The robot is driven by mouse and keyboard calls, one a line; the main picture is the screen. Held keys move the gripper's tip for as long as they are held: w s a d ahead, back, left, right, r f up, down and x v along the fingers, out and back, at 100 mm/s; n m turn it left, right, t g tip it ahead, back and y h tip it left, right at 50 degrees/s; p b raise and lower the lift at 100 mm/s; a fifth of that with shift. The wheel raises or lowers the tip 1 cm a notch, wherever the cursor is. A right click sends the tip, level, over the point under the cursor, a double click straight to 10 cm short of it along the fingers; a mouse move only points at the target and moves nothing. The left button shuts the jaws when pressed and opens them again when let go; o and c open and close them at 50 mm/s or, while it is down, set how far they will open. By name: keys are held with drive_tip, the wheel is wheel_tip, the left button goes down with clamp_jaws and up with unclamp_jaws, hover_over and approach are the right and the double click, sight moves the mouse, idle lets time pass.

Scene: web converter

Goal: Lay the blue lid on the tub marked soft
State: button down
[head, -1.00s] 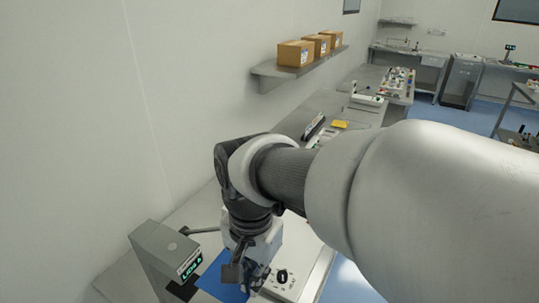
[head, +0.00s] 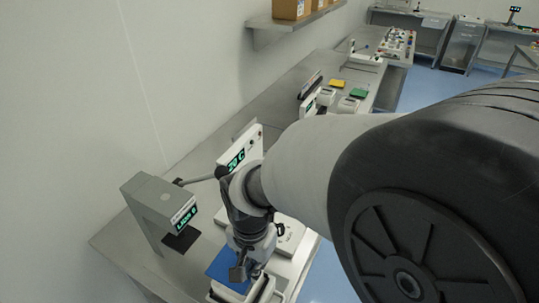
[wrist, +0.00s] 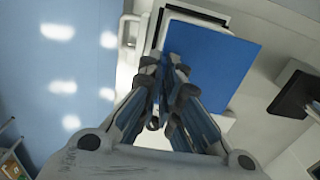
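The blue lid (head: 229,268) is a flat square sheet beside my gripper (head: 247,268); it also shows large in the wrist view (wrist: 222,62). My gripper's fingers (wrist: 166,72) are close together at the lid's lower left edge and appear shut on it. Under the lid in the wrist view is a pale tub (wrist: 158,32) with a dark opening showing past the lid's left and upper edges. The lid sits at an angle to this tub; I cannot tell whether they touch. No "soft" marking is readable.
A grey dispenser-like stand (head: 152,205) with a green display is at left, over a dark pad (head: 181,238). A white unit (head: 240,152) with a green "20 G" display stands behind my arm. Yellow (head: 337,84) and green (head: 359,93) squares lie further along the bench.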

drive_tip(key=shift+f+b, duration=0.3)
drive_tip(key=shift+f, duration=1.1)
drive_tip(key=shift+f+b, duration=0.4)
drive_tip(key=shift+f, duration=0.2)
drive_tip(key=c, duration=1.8)
unclamp_jaws()
drive_tip(key=shift+r, duration=0.15)
